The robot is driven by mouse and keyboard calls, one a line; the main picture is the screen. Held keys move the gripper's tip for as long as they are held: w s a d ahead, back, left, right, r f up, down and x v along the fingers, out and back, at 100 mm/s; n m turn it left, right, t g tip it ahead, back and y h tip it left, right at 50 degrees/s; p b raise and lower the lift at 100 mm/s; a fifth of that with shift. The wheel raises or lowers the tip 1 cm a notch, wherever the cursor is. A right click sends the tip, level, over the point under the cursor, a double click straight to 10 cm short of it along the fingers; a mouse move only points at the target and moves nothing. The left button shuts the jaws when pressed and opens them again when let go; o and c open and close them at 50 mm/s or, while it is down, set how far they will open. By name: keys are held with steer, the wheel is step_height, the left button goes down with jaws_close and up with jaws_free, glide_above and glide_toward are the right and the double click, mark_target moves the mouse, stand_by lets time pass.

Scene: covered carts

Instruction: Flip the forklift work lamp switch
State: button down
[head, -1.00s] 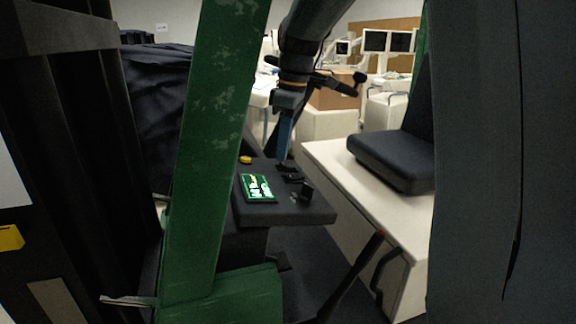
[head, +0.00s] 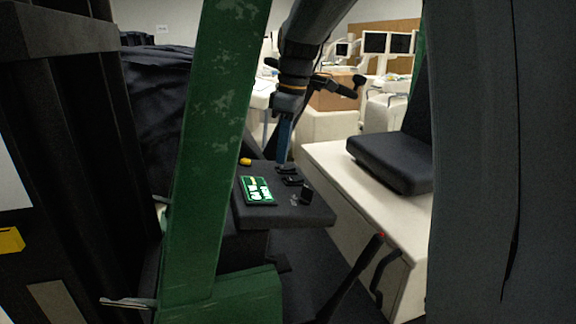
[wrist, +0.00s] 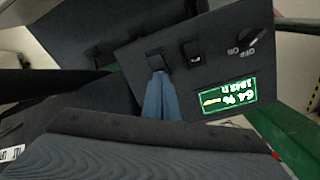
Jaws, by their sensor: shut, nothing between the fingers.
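The dark control panel (head: 285,214) holds a row of small black switches and a lit green display (head: 257,190). In the wrist view, one black rocker switch (wrist: 157,58) is right at my fingertips. A second black rocker (wrist: 195,53) with a small white mark sits to its right. Which one is the work lamp switch I cannot tell. My gripper (head: 284,164) points down at the panel's far end with its blue fingers shut and empty. In the wrist view, my gripper (wrist: 158,74) seems to touch the near edge of the first rocker, partly hiding it.
A rotary knob (wrist: 248,40) marked ON and OFF is at the panel's right in the wrist view. A yellow button (head: 245,161) sits at its far left. A green post (head: 212,130) stands left, a black seat (head: 395,160) right, and a red-tipped lever (head: 352,270) in front.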

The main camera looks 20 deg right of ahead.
mark_target(283, 168)
step_height(283, 168, up, 6)
steer(key=p, duration=0.4)
steer(key=shift+p, duration=0.4)
steer(key=shift+s, duration=0.1)
